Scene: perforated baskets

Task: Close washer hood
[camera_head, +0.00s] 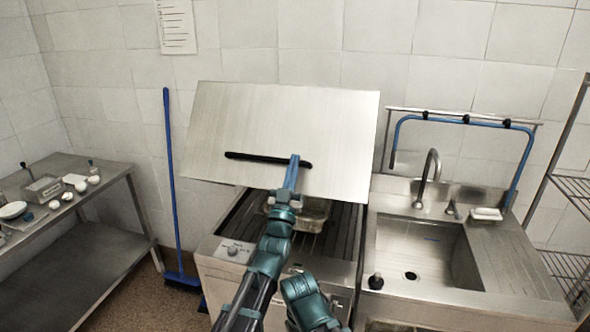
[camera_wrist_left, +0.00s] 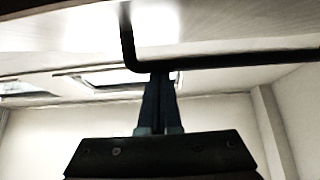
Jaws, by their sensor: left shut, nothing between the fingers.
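The washer hood (camera_head: 285,125) is a large brushed-metal panel, raised and tilted above the washer (camera_head: 232,248). A black bar handle (camera_head: 250,158) runs across its lower part. My left gripper (camera_head: 294,160) is shut and empty, with its fingertips at the handle. In the left wrist view the shut fingers (camera_wrist_left: 159,82) reach up to the black handle (camera_wrist_left: 225,60), and I cannot tell whether they touch it. Under the hood a basket or tray (camera_head: 312,210) shows inside the washer, partly hidden by my left arm. My right gripper is not in view.
A steel sink (camera_head: 425,250) with a faucet (camera_head: 430,170) and a blue hose (camera_head: 460,118) stands to the right. A steel table (camera_head: 100,178) with small dishes is at the left. A blue broom (camera_head: 172,180) leans on the wall between table and washer.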

